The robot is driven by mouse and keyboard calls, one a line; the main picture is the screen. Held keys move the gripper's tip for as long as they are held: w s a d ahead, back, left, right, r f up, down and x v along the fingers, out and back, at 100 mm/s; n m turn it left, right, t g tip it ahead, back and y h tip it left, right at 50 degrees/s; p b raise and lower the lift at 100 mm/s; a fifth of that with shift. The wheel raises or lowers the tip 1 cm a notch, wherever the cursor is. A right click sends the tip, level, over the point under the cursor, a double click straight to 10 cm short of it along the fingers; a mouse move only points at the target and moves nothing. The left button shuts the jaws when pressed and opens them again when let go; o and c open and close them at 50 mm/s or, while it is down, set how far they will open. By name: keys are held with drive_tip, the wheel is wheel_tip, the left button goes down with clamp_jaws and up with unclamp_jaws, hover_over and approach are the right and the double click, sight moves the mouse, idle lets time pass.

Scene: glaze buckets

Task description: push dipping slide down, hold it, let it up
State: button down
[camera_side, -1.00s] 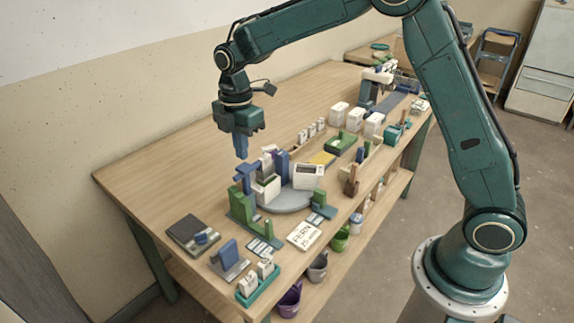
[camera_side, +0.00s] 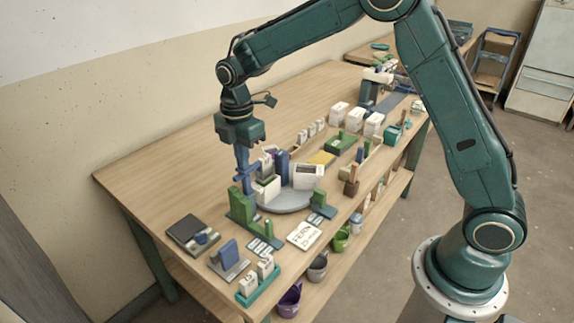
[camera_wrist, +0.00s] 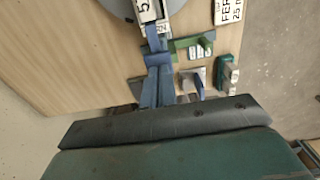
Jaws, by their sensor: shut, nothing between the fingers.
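The dipping slide is a blue T-shaped piece (camera_side: 242,177) on a green upright stand (camera_side: 240,207) at the near left of the turntable. My gripper (camera_side: 243,163) is shut and empty, pointing down, with its blue fingertips at the top of the slide. They appear to touch it, but the exact contact is hidden. In the wrist view, my blue fingers (camera_wrist: 157,88) reach up to the blue slide (camera_wrist: 153,42). A white numbered test tile (camera_wrist: 147,10) is just beyond it. A white bucket (camera_side: 266,188) stands beside the slide, on the turntable's near side.
A grey round turntable (camera_side: 290,200) carries another white bucket (camera_side: 308,176) to the right. A card marked FERN (camera_side: 304,235), a teal tray of white blocks (camera_side: 259,279) and a dark pad (camera_side: 192,234) lie nearer.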

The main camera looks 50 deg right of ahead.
sight(244, 173)
drive_tip(key=shift+f, duration=2.25)
drive_tip(key=shift+r, duration=0.2)
idle(1.8)
drive_tip(key=shift+r, duration=2.15)
drive_tip(key=shift+r, duration=2.5)
